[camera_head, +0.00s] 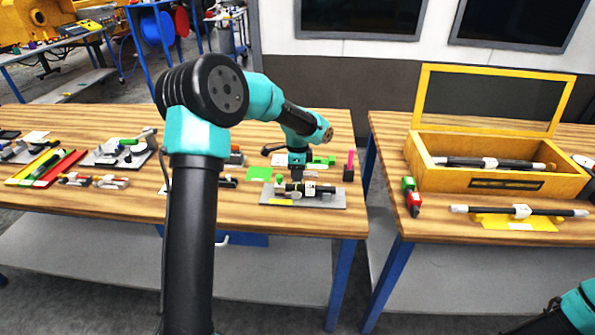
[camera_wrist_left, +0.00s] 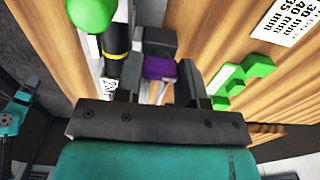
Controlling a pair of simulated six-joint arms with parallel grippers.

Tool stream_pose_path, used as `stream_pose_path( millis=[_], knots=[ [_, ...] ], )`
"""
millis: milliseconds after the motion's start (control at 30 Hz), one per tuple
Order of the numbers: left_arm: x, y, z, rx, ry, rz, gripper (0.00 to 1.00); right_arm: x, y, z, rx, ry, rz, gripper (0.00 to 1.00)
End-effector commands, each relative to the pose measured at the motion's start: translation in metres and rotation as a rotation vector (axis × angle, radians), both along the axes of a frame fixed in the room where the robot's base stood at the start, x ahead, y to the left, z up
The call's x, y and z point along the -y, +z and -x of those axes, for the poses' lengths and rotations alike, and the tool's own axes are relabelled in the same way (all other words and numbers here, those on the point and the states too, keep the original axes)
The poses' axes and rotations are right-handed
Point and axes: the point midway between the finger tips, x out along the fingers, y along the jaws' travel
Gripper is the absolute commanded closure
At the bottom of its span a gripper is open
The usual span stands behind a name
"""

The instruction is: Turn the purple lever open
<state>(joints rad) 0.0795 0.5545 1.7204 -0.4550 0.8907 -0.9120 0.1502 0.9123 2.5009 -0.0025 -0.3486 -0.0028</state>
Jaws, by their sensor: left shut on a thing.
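The purple lever (camera_wrist_left: 158,68) shows in the left wrist view between the two fingers of my left gripper (camera_wrist_left: 158,82). The gripper is shut on it. A dark block sits just beyond the purple part. In the head view my left gripper (camera_head: 298,171) points down over a fixture on a grey base plate (camera_head: 330,198), and it hides the lever there. A black cylinder with a yellow band (camera_wrist_left: 116,42) and a green knob (camera_wrist_left: 93,14) lie beside the lever in the wrist view. How far the lever is turned cannot be told. My right gripper is out of view.
Green blocks (camera_wrist_left: 245,76) lie close to the gripper on the wooden table (camera_head: 255,215). A magenta upright piece (camera_head: 350,163) stands at the table's right. Several fixtures and tools lie to the left. A second table holds an open yellow box (camera_head: 480,181), across a gap.

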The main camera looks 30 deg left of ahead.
Motion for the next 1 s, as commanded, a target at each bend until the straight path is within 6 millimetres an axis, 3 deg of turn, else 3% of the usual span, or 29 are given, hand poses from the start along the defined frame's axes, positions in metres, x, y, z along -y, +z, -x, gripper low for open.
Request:
stream_pose_path(
  millis=[300, 333, 567, 1000],
  knots=[
    [-0.0003, 0.0007, -0.0002, 0.001, 0.001, 0.000, 0.88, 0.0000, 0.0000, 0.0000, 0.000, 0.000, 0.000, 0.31],
    [-0.0004, 0.0007, -0.0001, 0.001, 0.000, 0.000, 0.61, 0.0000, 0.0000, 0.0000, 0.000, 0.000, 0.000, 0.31],
    [-0.0002, 0.0004, -0.0001, 0.001, 0.000, 0.000, 0.39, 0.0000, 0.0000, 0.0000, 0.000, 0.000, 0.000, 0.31],
    [-0.0002, 0.0101, -0.0007, 0.003, 0.000, 0.000, 0.38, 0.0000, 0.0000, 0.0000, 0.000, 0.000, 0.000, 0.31]
  ],
)
